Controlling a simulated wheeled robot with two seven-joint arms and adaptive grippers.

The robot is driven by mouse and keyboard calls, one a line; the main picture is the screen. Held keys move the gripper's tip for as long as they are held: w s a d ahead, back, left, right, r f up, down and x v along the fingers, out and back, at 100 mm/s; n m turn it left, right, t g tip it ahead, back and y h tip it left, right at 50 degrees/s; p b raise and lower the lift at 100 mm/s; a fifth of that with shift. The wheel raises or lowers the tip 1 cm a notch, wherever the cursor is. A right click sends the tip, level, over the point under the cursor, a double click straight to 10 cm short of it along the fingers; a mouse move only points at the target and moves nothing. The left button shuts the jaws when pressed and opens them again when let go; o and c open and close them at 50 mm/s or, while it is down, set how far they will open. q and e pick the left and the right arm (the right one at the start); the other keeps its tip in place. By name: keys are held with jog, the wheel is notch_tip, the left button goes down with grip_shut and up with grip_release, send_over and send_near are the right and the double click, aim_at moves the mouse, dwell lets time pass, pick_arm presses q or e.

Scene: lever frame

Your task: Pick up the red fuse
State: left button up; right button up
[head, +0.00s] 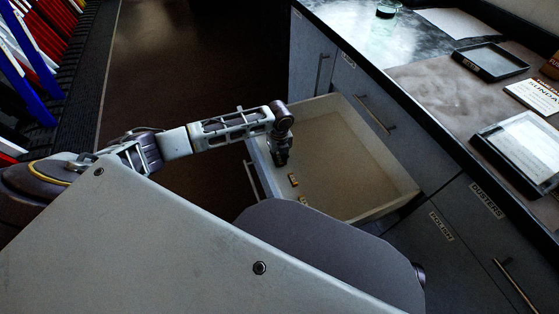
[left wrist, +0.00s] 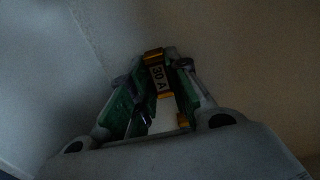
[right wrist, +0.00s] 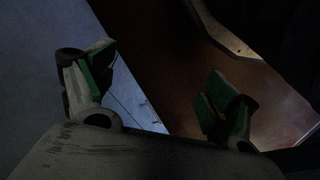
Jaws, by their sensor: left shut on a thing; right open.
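My left gripper (head: 281,160) reaches down into the open drawer (head: 360,190). In the left wrist view, its fingers (left wrist: 158,78) are shut on a small fuse (left wrist: 157,76) with brass-coloured ends and a label reading 30 A. The fuse's body colour is too dark to tell. Two small brass-ended pieces lie on the drawer floor in the head view, one (head: 293,180) just below the gripper and another (head: 303,200) nearer me. A brass end (left wrist: 183,121) also shows between the fingers. My right gripper (right wrist: 160,72) is open and empty; the head view does not show it.
The drawer's walls stand close around my left gripper. A counter (head: 430,85) above carries a glass jar (head: 386,10), dark trays (head: 490,61) and a book (head: 533,95). Shut drawers lie at the lower right.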

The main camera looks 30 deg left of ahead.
aim_at(280, 159)
pick_arm(q)
jog(key=shift+r, duration=0.15)
pick_arm(e)
jog(key=shift+w+r, duration=0.15)
pick_arm(q)
jog(key=shift+r, duration=0.65)
notch_tip(280, 159, up, 6)
jog(key=shift+r+p, duration=0.25)
jog(key=shift+p, duration=0.95)
jog(key=shift+r, duration=0.95)
pick_arm(e)
notch_tip(280, 159, down, 6)
jog(key=d, duration=0.1)
jog(key=shift+s, duration=0.35)
jog(key=shift+d, duration=0.1)
